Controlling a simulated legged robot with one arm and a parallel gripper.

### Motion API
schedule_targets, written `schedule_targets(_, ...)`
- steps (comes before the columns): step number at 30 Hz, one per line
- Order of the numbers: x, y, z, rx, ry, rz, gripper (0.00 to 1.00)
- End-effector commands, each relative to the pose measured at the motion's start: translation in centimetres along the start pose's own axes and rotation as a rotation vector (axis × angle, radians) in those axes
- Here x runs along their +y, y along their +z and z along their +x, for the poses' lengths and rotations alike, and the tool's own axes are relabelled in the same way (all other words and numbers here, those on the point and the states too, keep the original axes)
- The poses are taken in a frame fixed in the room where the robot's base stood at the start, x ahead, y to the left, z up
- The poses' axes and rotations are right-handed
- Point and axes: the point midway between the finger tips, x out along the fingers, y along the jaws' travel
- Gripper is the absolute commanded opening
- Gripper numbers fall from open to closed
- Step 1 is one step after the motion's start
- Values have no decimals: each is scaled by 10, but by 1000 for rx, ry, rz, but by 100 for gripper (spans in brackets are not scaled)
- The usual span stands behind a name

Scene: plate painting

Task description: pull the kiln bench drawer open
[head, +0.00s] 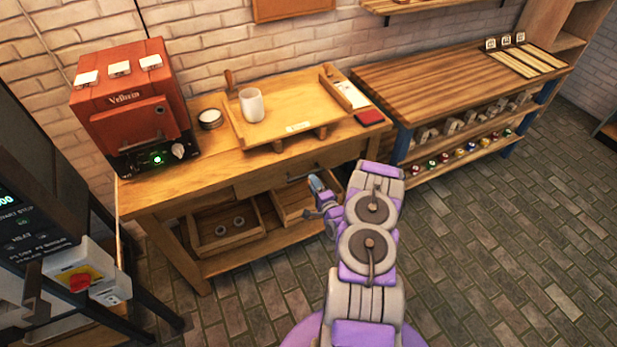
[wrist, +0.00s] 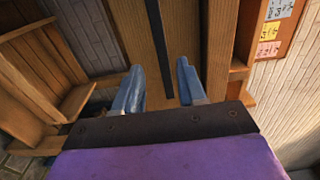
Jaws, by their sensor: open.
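The kiln bench (head: 165,190) is a wooden table against the brick wall, with a red kiln (head: 132,112) on its left end. Its drawer front (head: 262,184) lies under the top, looks flush with the bench, and carries a dark bar handle (head: 303,175). My gripper (head: 316,183) is close by the handle's right end. In the wrist view my gripper (wrist: 158,72) has its two blue fingers apart, and the dark handle (wrist: 158,45) runs between them in the picture. Contact with the handle cannot be told.
A tray (head: 290,127) with a white mug (head: 251,105) rests on the bench top. Open wooden bins (head: 228,243) stand on the shelf below the drawer. A second workbench (head: 440,85) is to the right. A dark-framed station (head: 85,280) is at the left. Brick floor (head: 500,250) is clear at right.

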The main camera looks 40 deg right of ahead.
Motion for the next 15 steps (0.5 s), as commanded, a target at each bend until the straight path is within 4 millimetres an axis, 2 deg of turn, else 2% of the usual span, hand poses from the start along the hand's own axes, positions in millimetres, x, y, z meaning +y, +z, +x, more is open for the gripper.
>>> schedule_targets(1, 1, 3, 10, -6, -4, -4, 40)
schedule_targets(6, 1, 2, 37, -5, -1, -3, 40)
schedule_targets(10, 3, -3, 50, -2, 0, 4, 40)
schedule_targets(15, 2, -5, 57, -2, -1, 6, 40)
